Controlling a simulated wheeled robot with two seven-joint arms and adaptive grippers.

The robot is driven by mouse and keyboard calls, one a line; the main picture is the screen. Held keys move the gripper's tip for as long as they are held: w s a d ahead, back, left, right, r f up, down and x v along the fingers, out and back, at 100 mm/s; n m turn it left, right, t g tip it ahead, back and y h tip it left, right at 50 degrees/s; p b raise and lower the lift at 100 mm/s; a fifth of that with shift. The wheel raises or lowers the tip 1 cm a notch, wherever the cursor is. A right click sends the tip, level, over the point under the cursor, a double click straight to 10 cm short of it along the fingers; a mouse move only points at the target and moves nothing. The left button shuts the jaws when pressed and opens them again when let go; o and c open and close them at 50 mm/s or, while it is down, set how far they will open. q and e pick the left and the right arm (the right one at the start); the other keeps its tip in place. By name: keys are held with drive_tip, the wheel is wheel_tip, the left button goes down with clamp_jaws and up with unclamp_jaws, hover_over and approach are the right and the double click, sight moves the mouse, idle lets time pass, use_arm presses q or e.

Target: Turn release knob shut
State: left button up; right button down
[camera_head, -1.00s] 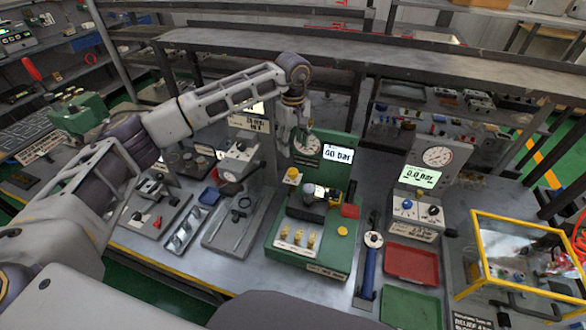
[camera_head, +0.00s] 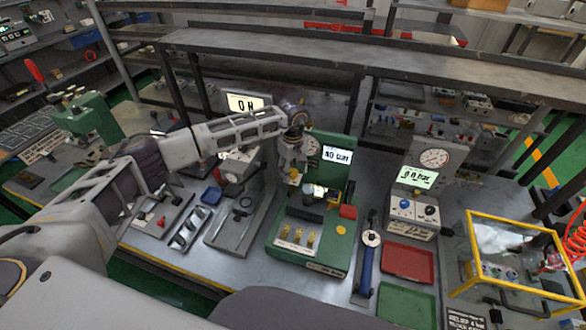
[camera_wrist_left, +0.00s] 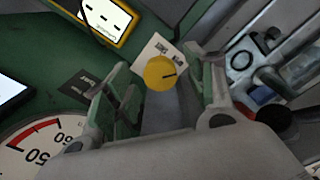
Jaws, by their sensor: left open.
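The yellow release knob (camera_wrist_left: 160,73), with a dark pointer line, sits by a white label on the green test stand (camera_head: 318,257). In the wrist view it shows between the two fingers of my left gripper (camera_wrist_left: 158,62), which are apart. Contact with the knob cannot be made out. In the head view my left gripper (camera_head: 294,172) points down at the left side of the stand's green back panel and largely hides the knob. My right gripper is not in view.
A gauge (camera_wrist_left: 38,145) and a lit bar display (camera_head: 337,155) are on the panel beside the gripper. A dark device stands on the green base, with several brass fittings in front. Red (camera_head: 408,278) and green trays and a yellow-framed box (camera_head: 470,268) are on the right.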

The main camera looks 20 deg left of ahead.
use_arm(q)
drive_tip(key=shift+f, duration=0.15)
drive_tip(key=c, duration=1)
